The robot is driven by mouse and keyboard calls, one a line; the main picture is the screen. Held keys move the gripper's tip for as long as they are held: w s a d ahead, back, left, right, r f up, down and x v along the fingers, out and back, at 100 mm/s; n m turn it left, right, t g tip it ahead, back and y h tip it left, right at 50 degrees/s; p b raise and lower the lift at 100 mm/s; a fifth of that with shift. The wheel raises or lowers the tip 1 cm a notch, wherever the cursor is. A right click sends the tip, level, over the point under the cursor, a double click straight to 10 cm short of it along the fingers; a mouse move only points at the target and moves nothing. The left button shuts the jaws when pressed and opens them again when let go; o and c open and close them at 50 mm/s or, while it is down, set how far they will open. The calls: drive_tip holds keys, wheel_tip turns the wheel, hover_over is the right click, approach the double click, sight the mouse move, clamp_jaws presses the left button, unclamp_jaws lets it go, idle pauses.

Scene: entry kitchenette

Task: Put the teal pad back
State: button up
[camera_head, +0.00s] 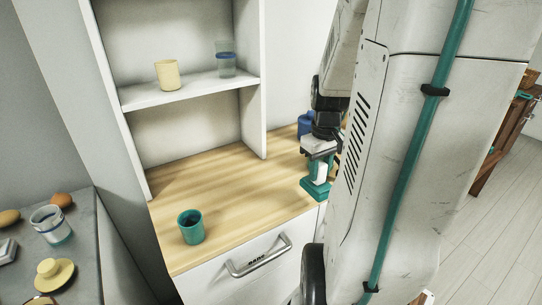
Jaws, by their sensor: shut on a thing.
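My gripper (318,172) is over the right part of the wooden counter, pointing down, partly beside my own arm. It is shut on a teal piece, which looks like the teal pad (315,190). The pad is low, close to the counter's front edge; I cannot tell whether it touches the wood. Part of it is hidden by the gripper.
A teal cup (190,228) stands on the counter (235,185) to the left. A blue container (304,124) is behind my gripper. The shelf (190,90) holds a yellow cup (167,74) and a blue-banded glass (225,60). A drawer handle (258,258) sticks out below.

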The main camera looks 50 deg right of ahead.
drive_tip(key=w+d+f, duration=0.1)
drive_tip(key=w, duration=0.2)
drive_tip(key=w+d+f, duration=0.1)
drive_tip(key=w+d, duration=0.1)
drive_tip(key=w+d+f, duration=0.1)
drive_tip(key=w, duration=0.2)
drive_tip(key=shift+w+d+f, duration=0.1)
drive_tip(key=shift+w+d, duration=0.05)
drive_tip(key=shift+w, duration=0.15)
drive_tip(key=shift+f, duration=0.4)
drive_tip(key=shift+f, duration=0.1)
drive_tip(key=shift+f, duration=0.3)
drive_tip(key=o, duration=1)
